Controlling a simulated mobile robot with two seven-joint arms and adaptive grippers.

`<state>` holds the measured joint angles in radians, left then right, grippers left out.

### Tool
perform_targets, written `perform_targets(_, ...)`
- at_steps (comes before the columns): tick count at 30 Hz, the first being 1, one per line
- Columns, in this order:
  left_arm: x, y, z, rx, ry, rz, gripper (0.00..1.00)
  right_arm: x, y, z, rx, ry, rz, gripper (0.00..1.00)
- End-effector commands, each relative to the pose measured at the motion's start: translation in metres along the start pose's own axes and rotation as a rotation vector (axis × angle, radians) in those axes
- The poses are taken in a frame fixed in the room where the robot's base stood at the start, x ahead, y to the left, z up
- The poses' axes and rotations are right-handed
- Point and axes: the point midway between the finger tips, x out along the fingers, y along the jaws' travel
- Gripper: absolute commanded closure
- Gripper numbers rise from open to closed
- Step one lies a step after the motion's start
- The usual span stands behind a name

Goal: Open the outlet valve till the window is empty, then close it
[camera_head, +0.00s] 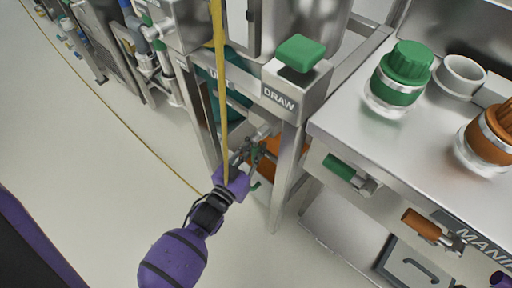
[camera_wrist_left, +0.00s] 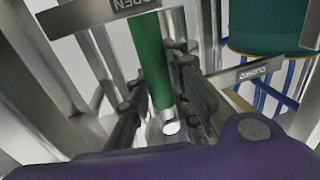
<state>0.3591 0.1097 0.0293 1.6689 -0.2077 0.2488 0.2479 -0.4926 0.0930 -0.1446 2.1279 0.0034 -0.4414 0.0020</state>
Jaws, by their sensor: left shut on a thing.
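My left gripper (camera_head: 256,150) reaches into the metal frame below the DRAW box. In the left wrist view its dark fingers (camera_wrist_left: 162,105) are shut around a green valve handle (camera_wrist_left: 149,60) with a bright metal end. The handle runs up between the fingers towards a plate marked OPEN (camera_wrist_left: 130,6), seen upside down. A second plate, marked CLOSED (camera_wrist_left: 256,73), is to the right. In the head view the gripper mostly hides the handle. I cannot make out the window or its level. My right gripper is not in view.
A green-topped DRAW box (camera_head: 297,70) stands above the gripper. A yellow strip (camera_head: 220,80) runs down in front of the frame. On the right a steel counter (camera_head: 345,125) holds a green-lidded jar (camera_head: 400,75), an orange-lidded jar (camera_head: 490,135) and a white cup (camera_head: 461,76).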

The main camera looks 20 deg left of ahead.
Motion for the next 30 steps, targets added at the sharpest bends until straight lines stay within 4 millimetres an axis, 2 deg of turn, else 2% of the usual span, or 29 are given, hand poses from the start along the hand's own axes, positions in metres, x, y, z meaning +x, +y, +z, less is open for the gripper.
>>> perform_targets(11,0.001,-0.011,0.0,0.209,0.039,0.0,1.0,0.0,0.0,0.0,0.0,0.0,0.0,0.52)
perform_targets(30,0.006,-0.038,-0.014,0.803,0.156,0.002,1.0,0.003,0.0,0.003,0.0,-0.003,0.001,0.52)
